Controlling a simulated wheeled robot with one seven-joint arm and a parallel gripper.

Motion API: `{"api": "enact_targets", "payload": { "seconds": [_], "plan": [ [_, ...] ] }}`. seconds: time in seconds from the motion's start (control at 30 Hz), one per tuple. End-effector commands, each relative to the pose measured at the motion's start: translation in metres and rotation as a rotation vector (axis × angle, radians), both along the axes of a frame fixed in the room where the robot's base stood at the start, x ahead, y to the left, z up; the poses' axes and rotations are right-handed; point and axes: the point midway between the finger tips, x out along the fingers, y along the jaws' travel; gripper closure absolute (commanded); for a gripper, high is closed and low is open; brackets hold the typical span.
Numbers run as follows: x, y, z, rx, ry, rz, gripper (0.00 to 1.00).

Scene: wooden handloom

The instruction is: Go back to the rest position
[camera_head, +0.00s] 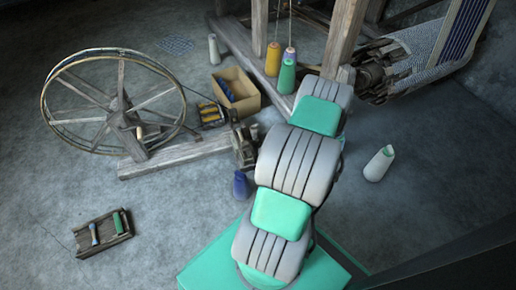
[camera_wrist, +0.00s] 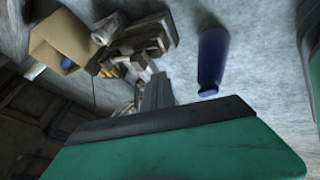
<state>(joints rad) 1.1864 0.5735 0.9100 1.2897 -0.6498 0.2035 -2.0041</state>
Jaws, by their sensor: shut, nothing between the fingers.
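My gripper shows in the wrist view, where its dark, narrow fingers (camera_wrist: 156,88) stand out beyond the green and black body at the bottom. The fingers are together and hold nothing. In the head view my grey and green arm is folded above my green base, and the gripper is hidden behind it. A dark blue cone of yarn (camera_head: 240,185) stands on the floor left of my arm. The blue cone also shows in the wrist view (camera_wrist: 212,58), apart from the fingers.
A spinning wheel (camera_head: 122,100) is at left, with a small wooden tray (camera_head: 88,245) in front. A cardboard box (camera_head: 250,100) and several cones stand by the loom post (camera_head: 341,38). The floor at lower left is mostly clear.

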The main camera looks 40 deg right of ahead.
Motion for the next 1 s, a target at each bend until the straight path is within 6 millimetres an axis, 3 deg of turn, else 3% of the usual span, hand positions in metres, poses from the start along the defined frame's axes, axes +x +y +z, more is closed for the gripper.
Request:
{"api": "enact_targets", "payload": {
  "seconds": [0.47,0.57,0.67,0.77,1.0],
  "plan": [
    [-0.004,-0.001,0.005,0.0,0.001,-0.002,1.0],
    [0.003,0.002,0.028,0.007,0.015,-0.002,1.0],
    [0.023,0.014,0.09,0.034,0.064,-0.016,1.0],
    [0.046,0.04,0.174,0.074,0.145,-0.056,1.0],
    [0.073,0.13,0.368,0.129,0.313,-0.232,1.0]
  ]
}}
